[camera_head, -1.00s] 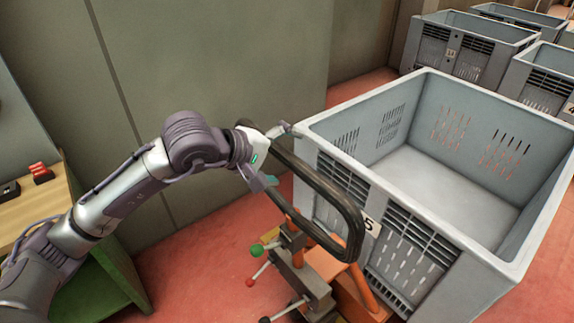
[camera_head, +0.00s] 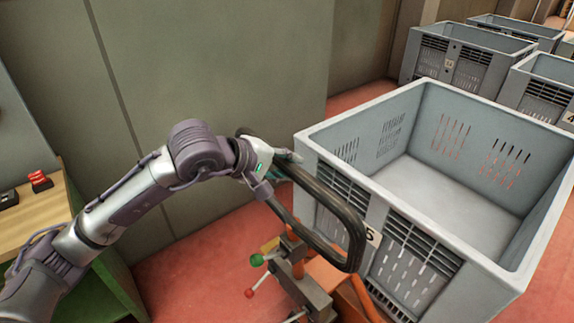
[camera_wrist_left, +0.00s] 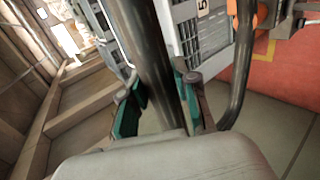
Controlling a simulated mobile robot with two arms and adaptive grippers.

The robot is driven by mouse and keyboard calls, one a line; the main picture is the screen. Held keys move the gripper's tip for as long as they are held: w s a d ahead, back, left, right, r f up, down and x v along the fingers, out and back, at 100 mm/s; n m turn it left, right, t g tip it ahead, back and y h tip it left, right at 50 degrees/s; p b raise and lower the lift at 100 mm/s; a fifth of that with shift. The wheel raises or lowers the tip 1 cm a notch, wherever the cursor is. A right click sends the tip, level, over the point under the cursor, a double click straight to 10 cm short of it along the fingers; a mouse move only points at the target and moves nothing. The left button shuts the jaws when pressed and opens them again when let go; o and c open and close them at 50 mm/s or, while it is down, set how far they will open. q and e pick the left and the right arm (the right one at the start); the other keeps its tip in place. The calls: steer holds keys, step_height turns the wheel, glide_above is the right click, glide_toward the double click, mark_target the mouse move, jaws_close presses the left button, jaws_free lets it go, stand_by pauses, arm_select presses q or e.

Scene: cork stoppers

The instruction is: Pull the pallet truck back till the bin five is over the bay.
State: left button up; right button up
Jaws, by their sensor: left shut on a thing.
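The grey slatted bin five (camera_head: 408,268) stands on the orange pallet truck (camera_head: 369,300) at the right; its number plate also shows in the left wrist view (camera_wrist_left: 203,7). The truck's black loop handle (camera_head: 350,222) rises toward my arm. My left gripper (camera_head: 279,174) is shut on one bar of this handle, with the bar between its teal fingers in the left wrist view (camera_wrist_left: 161,100). The bin is empty inside. I cannot make out the bay for certain; a small yellow patch (camera_head: 270,244) shows on the floor behind the truck's levers. My right gripper is out of view.
A wooden-topped green bench (camera_head: 35,215) stands at the left, with a red item on it. A grey-green wall (camera_head: 220,80) runs behind. More grey bins (camera_head: 465,62) stand at the upper right. Red floor (camera_head: 190,275) is open between bench and truck.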

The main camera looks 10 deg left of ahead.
arm_select(q)
jaws_close()
